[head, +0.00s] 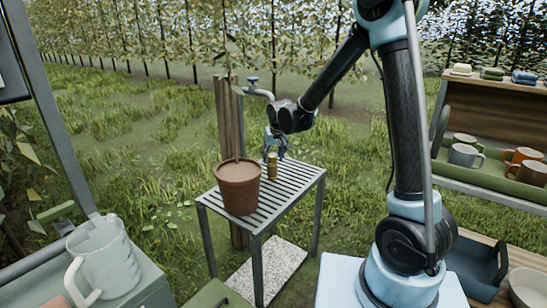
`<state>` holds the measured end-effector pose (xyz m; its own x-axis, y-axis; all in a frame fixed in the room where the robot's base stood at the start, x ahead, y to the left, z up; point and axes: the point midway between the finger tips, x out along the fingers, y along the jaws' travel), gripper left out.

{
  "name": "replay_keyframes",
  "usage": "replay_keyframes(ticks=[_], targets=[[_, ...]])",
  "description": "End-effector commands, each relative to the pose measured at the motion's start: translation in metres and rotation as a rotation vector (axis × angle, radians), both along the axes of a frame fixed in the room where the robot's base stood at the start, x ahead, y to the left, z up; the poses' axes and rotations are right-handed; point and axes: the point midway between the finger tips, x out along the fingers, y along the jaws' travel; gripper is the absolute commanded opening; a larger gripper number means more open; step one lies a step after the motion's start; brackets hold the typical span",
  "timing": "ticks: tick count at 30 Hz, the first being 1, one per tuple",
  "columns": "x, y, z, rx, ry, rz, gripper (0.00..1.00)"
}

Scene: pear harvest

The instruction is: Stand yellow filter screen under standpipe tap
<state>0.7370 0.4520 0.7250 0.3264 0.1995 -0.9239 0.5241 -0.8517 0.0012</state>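The yellow filter screen (272,166) is a small, upright yellow-brown cylinder at the slatted metal table (302,182), just right of a terracotta pot. The standpipe tap (256,91) sticks out to the right from a wooden post, above and a little left of the screen. My gripper (274,155) points down over the screen, with its fingertips at the screen's upper end. The view is too small to tell whether the fingers are closed on it. I cannot tell whether the screen's base touches the slats.
The terracotta pot (238,187) stands close to the left of the screen. The wooden post (227,120) rises behind the table. A clear pitcher (103,258) is at the lower left. A shelf at right holds several mugs (466,155). The table's right side is clear.

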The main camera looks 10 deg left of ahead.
Motion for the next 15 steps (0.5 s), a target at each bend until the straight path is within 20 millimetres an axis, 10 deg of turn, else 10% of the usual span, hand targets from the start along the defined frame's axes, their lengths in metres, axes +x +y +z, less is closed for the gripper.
replay_keyframes(ticks=[15], targets=[[-0.011,-0.006,0.031,0.0,0.0,0.001,0.5]])
